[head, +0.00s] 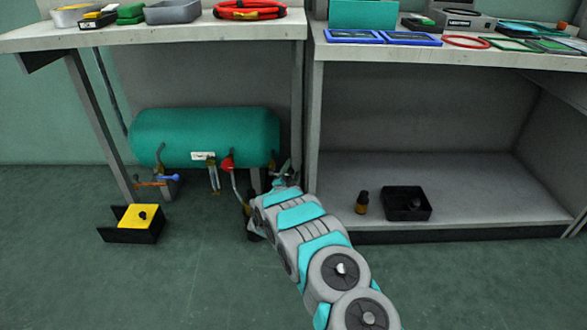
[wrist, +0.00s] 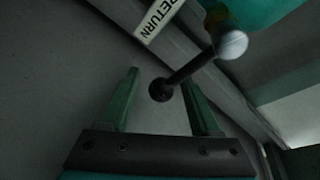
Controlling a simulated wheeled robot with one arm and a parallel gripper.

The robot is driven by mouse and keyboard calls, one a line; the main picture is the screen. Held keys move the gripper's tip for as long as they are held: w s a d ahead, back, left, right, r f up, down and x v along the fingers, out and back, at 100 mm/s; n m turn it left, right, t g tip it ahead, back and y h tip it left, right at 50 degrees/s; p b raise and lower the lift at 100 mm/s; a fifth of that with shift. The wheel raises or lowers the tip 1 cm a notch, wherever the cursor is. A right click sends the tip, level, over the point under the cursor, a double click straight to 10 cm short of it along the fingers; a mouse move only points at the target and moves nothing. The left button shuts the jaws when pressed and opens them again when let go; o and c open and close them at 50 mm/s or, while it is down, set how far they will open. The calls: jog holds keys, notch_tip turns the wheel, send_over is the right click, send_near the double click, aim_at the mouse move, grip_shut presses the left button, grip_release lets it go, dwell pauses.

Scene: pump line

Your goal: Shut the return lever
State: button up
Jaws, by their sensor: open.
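In the head view my gripper (head: 287,181) is low by the right end of the green tank (head: 205,135), and I cannot make out the lever there.
A red-knobbed valve (head: 227,163) and a blue handle (head: 168,177) sit under the tank. A yellow-and-black box (head: 138,217) is on the floor at left. Bench legs stand close around my arm. A small bottle (head: 362,203) and black tray (head: 406,216) are on the right lower shelf.

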jog(key=shift+x, duration=1.1)
grip_shut()
dwell(0.8)
